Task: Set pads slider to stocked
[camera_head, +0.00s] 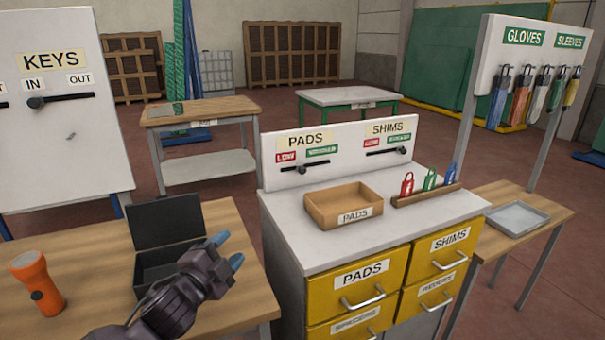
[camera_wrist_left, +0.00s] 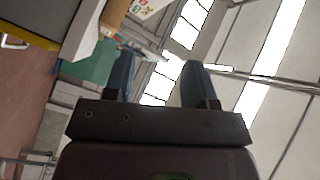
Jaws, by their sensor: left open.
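The pads slider (camera_head: 303,169) is a dark knob on a short horizontal track on the white back panel, under the PADS label (camera_head: 307,140). Its knob sits toward the left part of the track, below a red LOW tag (camera_head: 286,156); a green tag (camera_head: 322,150) is to its right. My left gripper (camera_head: 228,250) is open and empty, in front of and to the left of the cabinet, apart from the slider. Its two blue fingers also show in the left wrist view (camera_wrist_left: 158,82). My right gripper is not in view.
A SHIMS slider (camera_head: 400,151) is right of the pads one. A wooden PADS tray (camera_head: 343,205) and a rack of coloured tags (camera_head: 427,195) stand on the cabinet top. An open black box (camera_head: 165,235) and an orange flashlight (camera_head: 37,283) are on the left table.

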